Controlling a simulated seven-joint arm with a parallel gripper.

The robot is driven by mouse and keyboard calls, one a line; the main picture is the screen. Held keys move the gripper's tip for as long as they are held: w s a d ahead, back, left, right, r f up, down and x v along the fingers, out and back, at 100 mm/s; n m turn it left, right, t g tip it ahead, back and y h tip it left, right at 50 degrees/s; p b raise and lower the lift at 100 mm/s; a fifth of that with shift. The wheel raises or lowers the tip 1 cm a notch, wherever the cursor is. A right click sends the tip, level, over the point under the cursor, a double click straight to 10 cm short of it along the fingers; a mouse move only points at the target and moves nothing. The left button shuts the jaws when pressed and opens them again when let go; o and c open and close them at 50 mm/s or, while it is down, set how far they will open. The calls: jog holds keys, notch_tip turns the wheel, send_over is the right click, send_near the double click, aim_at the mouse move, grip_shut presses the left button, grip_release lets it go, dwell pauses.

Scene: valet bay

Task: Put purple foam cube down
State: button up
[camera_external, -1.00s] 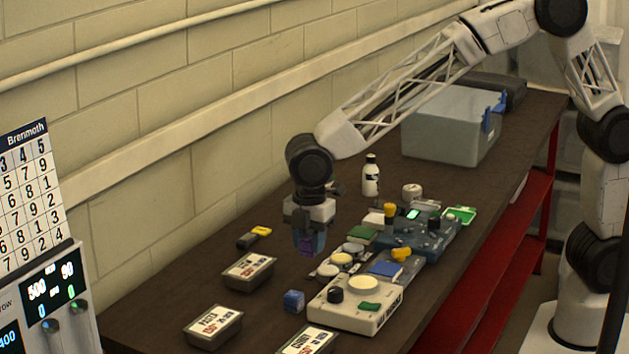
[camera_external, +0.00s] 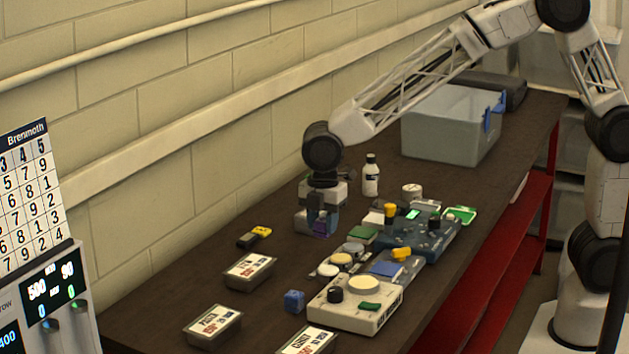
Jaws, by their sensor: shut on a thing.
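My gripper (camera_external: 320,226) points down over the dark table, left of the panel devices and in front of the white bottle. It is shut on the purple foam cube (camera_external: 321,229), of which only a small part shows between the fingers. I cannot tell whether the cube touches the table. A pale grey object (camera_external: 302,221) shows low beside the gripper on its left, partly hidden by it.
A blue cube (camera_external: 294,301) and labelled grey tubs (camera_external: 248,272) sit at the front. A cream panel (camera_external: 355,305) and a blue panel (camera_external: 418,236) stand right. A white bottle (camera_external: 371,176) stands behind. A yellow-black item (camera_external: 254,237) lies left; bare table surrounds it.

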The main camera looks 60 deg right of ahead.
jog(key=s+d+f, duration=0.1)
jog(key=d, duration=0.9)
jog(key=s+d+f, duration=0.1)
jog(key=d, duration=0.9)
jog(key=s+d+f, duration=0.1)
jog(key=d, duration=0.9)
jog(key=shift+s+d+f, duration=0.15)
jog(key=shift+f, duration=0.05)
jog(key=shift+s+d+f, duration=0.1)
jog(key=shift+s+d, duration=0.2)
jog(key=shift+d, duration=0.4)
jog(key=w, duration=0.5)
jog(key=w+f, duration=0.1)
jog(key=w, duration=1)
jog(key=shift+f, duration=0.25)
jog(key=shift+f, duration=1.75)
jog(key=shift+f, duration=0.15)
